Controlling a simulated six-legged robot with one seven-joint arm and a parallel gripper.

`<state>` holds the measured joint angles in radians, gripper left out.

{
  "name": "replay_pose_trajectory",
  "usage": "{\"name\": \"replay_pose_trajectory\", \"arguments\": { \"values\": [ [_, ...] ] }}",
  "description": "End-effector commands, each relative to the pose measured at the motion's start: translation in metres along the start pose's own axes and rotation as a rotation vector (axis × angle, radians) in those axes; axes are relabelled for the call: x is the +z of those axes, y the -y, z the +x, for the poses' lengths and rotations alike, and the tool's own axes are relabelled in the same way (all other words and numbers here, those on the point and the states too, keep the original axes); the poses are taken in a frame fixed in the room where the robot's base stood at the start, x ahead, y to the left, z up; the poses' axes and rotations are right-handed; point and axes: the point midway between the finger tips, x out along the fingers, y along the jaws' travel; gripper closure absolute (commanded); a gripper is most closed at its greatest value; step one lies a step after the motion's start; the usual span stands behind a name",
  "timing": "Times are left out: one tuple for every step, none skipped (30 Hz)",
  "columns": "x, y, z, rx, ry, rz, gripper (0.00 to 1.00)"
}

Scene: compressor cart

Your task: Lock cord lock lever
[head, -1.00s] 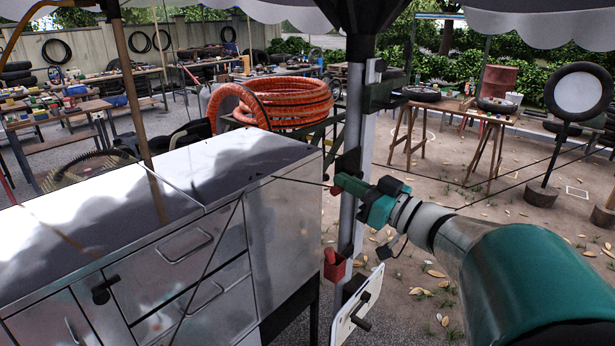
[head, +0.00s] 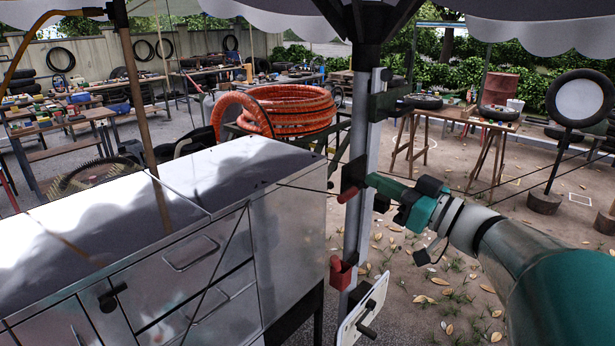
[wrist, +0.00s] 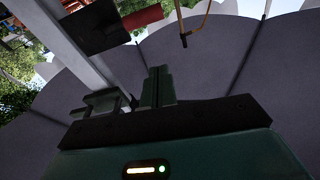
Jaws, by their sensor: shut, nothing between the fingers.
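The cord lock is a black block (head: 353,173) on the grey upright post, with a red-gripped lever (head: 348,194) on it. The red grip slants down to the left. In the wrist view the black block (wrist: 95,28) and the red grip (wrist: 142,18) show at the top, beyond the fingertips. A thin dark cord (head: 304,188) runs left from the post. My green gripper (head: 371,180) is shut and empty, just right of the block, with its tips close to it. Whether they touch is unclear. The fingers also show in the wrist view (wrist: 158,74).
A red holder (head: 341,273) and a white plate with a dark handle (head: 362,315) are lower on the post (head: 362,130). A metal cabinet (head: 290,235) stands to the left, with an orange hose coil (head: 290,108) behind. Open ground lies to the right.

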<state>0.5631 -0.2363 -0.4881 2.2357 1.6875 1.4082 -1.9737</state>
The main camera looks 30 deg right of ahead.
Motion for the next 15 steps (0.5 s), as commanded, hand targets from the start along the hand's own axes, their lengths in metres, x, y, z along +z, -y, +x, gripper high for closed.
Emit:
{"name": "replay_pose_trajectory", "arguments": {
  "values": [
    [-0.001, -0.001, -0.011, 0.002, -0.001, 0.0, 1.0],
    [0.0, -0.001, -0.016, 0.002, 0.0, 0.0, 1.0],
    [0.0, -0.001, -0.023, 0.002, -0.001, 0.0, 1.0],
    [0.0, -0.001, -0.028, 0.001, -0.001, 0.001, 1.0],
    [0.0, -0.002, -0.032, 0.001, 0.0, 0.0, 1.0],
    [0.0, -0.002, -0.036, 0.0, 0.0, 0.0, 1.0],
    [0.0, -0.002, -0.039, 0.0, 0.0, 0.0, 1.0],
    [0.0, -0.002, -0.041, 0.0, 0.0, 0.0, 1.0],
    [0.0, -0.002, -0.043, 0.0, 0.0, 0.0, 1.0],
    [0.0, -0.002, -0.044, 0.0, 0.0, 0.001, 1.0],
    [0.0, -0.002, -0.045, 0.0, 0.0, 0.001, 1.0],
    [0.0, -0.002, -0.045, -0.001, 0.0, 0.0, 1.0],
    [0.0, -0.002, -0.046, -0.001, 0.0, 0.0, 1.0],
    [0.0, -0.002, -0.046, -0.001, 0.0, 0.0, 1.0],
    [0.0, -0.002, -0.045, -0.001, 0.0, 0.0, 1.0]
  ]
}}
